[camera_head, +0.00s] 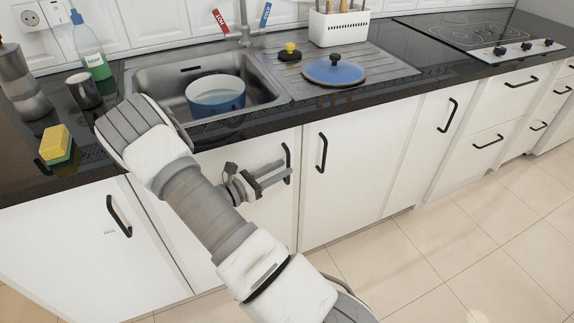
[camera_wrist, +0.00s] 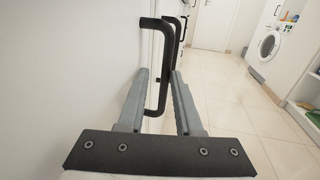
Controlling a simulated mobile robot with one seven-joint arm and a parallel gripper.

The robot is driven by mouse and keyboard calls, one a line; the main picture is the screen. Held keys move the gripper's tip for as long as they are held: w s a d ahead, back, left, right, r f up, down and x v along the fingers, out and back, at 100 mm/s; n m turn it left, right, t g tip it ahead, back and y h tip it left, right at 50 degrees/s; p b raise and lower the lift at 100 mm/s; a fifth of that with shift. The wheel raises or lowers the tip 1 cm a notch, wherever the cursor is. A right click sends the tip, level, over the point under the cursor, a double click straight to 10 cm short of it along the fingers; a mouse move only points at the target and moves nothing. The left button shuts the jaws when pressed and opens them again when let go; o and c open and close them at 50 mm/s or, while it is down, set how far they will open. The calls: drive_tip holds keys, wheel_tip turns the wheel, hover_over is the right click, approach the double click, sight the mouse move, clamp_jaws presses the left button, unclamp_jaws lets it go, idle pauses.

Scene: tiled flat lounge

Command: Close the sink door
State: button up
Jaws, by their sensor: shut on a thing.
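The sink door (camera_head: 262,218) is the white cabinet front below the sink (camera_head: 262,97), with a black vertical handle (camera_head: 288,150) near its right edge. It looks about flush with the neighbouring fronts; I cannot tell whether a small gap is left. My gripper (camera_head: 279,174) is at this handle, its two grey fingers pointing right along the door face. In the wrist view the handle (camera_wrist: 153,100) stands between the fingers, and my gripper (camera_wrist: 160,76) is shut on it. My arm hides much of the door's left part.
Another black handle (camera_head: 321,153) is on the white front just to the right. A front on the left (camera_head: 85,245) has its own handle (camera_head: 118,215). The dark counter edge (camera_head: 350,105) runs above. The tiled floor (camera_head: 470,240) is clear at right.

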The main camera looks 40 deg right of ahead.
drive_tip(key=a+p, duration=0.2)
drive_tip(key=a, duration=1.2)
drive_tip(key=shift+a, duration=0.4)
drive_tip(key=shift+w, duration=0.1)
drive_tip(key=s+a+r+m+t+y, duration=0.35)
drive_tip(key=s+r+m+y, duration=0.6)
drive_tip(key=r, duration=0.45)
drive_tip(key=s+a+r+m+t+y, duration=0.3)
drive_tip(key=s+a+r+m+y, duration=0.2)
drive_tip(key=s+r+m+y, duration=0.65)
wheel_tip(320, 180, up, 22)
drive_tip(key=w+n+h+p, duration=0.2)
drive_tip(key=n+h+p, duration=0.1)
drive_tip(key=p, duration=1.7)
drive_tip(key=shift+d+f, duration=0.2)
drive_tip(key=shift+f, duration=0.05)
